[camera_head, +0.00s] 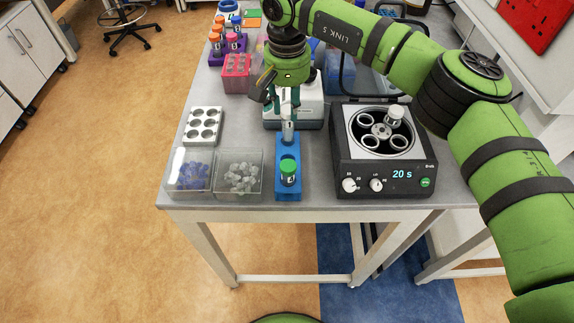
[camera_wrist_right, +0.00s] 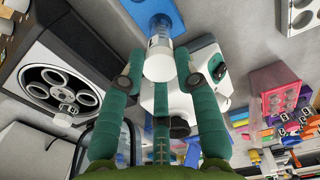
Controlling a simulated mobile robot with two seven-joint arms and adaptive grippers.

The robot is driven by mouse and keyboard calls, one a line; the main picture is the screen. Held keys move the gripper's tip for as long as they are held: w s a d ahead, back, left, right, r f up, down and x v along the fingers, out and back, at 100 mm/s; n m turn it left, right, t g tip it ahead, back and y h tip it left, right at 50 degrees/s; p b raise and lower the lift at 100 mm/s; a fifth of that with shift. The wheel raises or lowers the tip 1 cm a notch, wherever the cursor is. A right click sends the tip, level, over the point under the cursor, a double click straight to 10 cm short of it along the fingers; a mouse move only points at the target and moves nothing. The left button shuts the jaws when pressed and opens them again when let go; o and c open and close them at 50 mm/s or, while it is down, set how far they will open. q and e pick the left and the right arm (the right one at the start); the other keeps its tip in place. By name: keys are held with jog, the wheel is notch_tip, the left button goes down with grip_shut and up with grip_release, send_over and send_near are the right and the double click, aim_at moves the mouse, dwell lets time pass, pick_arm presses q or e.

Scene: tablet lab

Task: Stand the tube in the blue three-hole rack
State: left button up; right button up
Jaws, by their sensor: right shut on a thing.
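My right gripper (camera_head: 286,108) reaches down over the bench, shut on a clear tube with a pale cap (camera_head: 288,132). In the right wrist view the tube's white cap (camera_wrist_right: 158,62) sits between the green fingers, its clear body pointing away toward the blue rack (camera_wrist_right: 135,10). The blue three-hole rack (camera_head: 289,190) stands near the bench's front edge, with a green-capped tube (camera_head: 288,168) in its front part. The held tube is upright at the rack's rear end; I cannot tell whether its tip is inside a hole. My left gripper is not in view.
A black centrifuge (camera_head: 385,180) reading "20 s" stands right of the rack, holding a pale-capped tube (camera_head: 396,113). Clear bins of blue caps (camera_head: 190,176) and grey caps (camera_head: 240,177) stand left, with a white block (camera_head: 203,125) behind. A white device (camera_head: 309,109) is behind the rack.

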aim_at(288, 110)
jog(key=shift+f, duration=0.15)
jog(key=shift+f+b, duration=0.6)
jog(key=shift+f, duration=0.25)
jog(key=shift+f+b, duration=0.35)
jog(key=shift+b, duration=0.2)
jog(key=shift+f, duration=0.2)
dwell(0.3)
jog(key=shift+f+b, duration=0.5)
jog(key=shift+b, duration=0.05)
jog(key=shift+f, duration=0.1)
